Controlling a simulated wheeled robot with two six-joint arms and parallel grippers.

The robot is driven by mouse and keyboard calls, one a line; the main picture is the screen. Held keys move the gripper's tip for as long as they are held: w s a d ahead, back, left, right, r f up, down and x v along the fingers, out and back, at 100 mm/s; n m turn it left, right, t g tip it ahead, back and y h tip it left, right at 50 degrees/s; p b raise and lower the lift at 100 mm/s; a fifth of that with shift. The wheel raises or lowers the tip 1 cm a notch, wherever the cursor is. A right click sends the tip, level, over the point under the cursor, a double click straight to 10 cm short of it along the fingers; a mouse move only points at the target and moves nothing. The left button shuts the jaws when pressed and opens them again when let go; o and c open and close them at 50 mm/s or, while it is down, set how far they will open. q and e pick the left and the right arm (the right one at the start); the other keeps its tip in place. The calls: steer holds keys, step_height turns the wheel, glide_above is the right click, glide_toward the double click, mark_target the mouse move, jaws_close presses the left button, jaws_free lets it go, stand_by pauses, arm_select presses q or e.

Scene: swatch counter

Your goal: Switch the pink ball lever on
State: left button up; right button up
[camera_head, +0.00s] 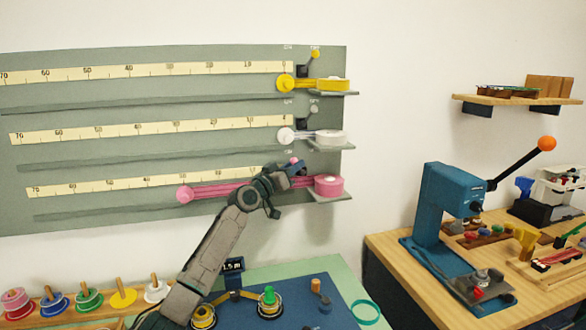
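The pink ball (293,161) of the pink lever shows as a small spot at the right end of the lowest scale on the grey wall board (120,118). Its stem and base are mostly hidden by my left gripper (299,169). My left gripper is right at the lever, its fingers over or beside it; I cannot tell whether they touch it or are open. The pink ball sits toward the left label, while the yellow ball (315,54) and white ball (314,108) above lean to the right. My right gripper is not in view.
A pink roll (328,185) rests on a small shelf just right of my gripper, with a pink strip (225,190) drawn left from it. Yellow (333,84) and white (328,136) rolls sit above. A blue press (452,190) stands on the wooden table at right.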

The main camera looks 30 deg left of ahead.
arm_select(q)
steer(key=shift+s, duration=0.1)
steer(key=b+v, duration=0.1)
steer(key=v, duration=0.9)
steer(key=shift+s, duration=0.3)
steer(key=shift+a, duration=0.1)
